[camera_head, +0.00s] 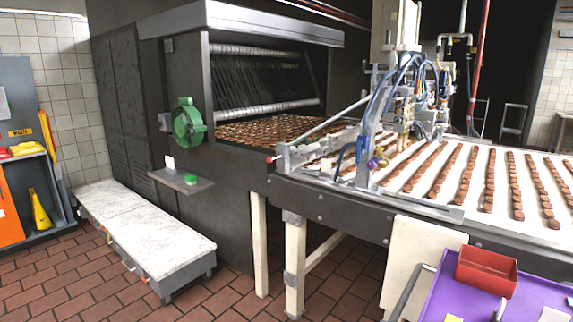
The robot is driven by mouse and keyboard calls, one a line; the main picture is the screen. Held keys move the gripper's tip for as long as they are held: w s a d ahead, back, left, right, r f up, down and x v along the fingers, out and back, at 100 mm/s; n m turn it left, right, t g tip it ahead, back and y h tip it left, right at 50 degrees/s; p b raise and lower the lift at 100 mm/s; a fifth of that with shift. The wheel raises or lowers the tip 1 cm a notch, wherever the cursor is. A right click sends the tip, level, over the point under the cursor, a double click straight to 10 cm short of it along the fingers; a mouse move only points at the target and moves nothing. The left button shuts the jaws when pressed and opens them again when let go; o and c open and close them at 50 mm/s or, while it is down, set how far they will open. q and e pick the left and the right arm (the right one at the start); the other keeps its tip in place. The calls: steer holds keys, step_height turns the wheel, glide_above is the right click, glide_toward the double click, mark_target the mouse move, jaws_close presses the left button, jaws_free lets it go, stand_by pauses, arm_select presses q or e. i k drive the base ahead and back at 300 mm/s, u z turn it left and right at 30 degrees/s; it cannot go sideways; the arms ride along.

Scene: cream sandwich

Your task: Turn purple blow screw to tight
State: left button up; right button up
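A small purple screw (373,163) shows low on the front of the cream dispensing machine (363,150), right of the picture's middle. It is too small to tell how tight it is. A yellowish part sits right beside it, and blue hoses hang around the machine above it. Neither of my grippers is in view.
A conveyor table (390,221) with rows of brown biscuits runs below the machine to the right. A purple cart (445,290) with a red bin (487,271) stands at the lower right. A white-topped bench (150,232) is at the left. Brick floor lies open between.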

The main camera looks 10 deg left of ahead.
mark_target(371, 165)
steer(key=u, duration=0.75)
steer(key=i, duration=3.45)
steer(key=z, duration=3)
